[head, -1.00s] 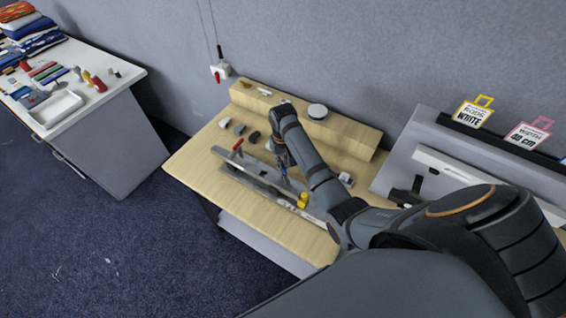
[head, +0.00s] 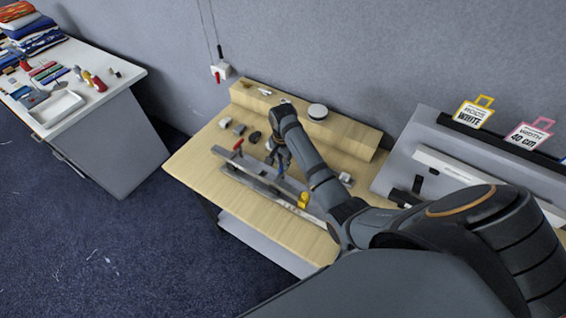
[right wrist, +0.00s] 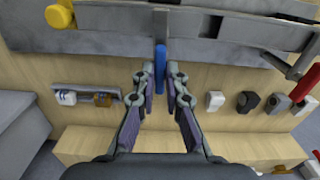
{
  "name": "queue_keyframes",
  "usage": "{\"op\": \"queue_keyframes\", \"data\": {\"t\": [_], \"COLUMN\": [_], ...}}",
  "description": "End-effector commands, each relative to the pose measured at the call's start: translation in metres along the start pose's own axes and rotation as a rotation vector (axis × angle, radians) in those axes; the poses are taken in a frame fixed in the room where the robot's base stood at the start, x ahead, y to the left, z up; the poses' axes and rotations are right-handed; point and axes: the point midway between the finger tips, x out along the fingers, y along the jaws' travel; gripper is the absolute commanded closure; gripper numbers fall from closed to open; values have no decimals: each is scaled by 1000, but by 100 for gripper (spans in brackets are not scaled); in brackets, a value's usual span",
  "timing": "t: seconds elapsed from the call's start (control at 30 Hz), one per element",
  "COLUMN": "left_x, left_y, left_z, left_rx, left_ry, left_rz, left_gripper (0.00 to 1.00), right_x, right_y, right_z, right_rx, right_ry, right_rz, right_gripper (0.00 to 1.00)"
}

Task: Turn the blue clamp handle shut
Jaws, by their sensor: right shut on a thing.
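The blue clamp handle (right wrist: 160,62) stands out from the long grey metal fixture (right wrist: 115,42) in the right wrist view. My right gripper (right wrist: 159,84) has a finger on each side of the handle's near end and is shut on it. In the head view my right gripper (head: 276,155) is over the back side of the fixture (head: 250,178), and the handle is too small and covered there to make out well. My left gripper is not in view.
A red handle (head: 237,146) and a yellow knob (head: 303,200) stand on the fixture, either side of my right gripper. Several small blocks lie behind on the wooden bench (head: 200,165). A raised wooden ledge (head: 345,132) runs along the back with a round white-topped thing (head: 317,111).

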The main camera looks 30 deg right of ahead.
Motion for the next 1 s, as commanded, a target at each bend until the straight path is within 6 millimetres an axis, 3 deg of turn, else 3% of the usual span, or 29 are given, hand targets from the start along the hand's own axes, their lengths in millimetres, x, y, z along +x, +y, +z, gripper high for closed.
{"op": "queue_keyframes", "data": {"t": [0.7, 0.73, 0.9, 1.0], "left_x": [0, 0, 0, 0], "left_y": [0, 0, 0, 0], "left_z": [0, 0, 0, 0], "left_rx": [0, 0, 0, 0], "left_ry": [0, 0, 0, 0], "left_rz": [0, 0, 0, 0], "left_gripper": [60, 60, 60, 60], "right_x": [-3, -3, -2, -1], "right_y": [-1, -1, -1, -1], "right_z": [-2, -2, -2, -1], "right_rx": [75, 75, 74, 73], "right_ry": [8, 8, 5, 4], "right_rz": [-6, -6, -4, -3], "right_gripper": [100, 88, 66, 66]}}
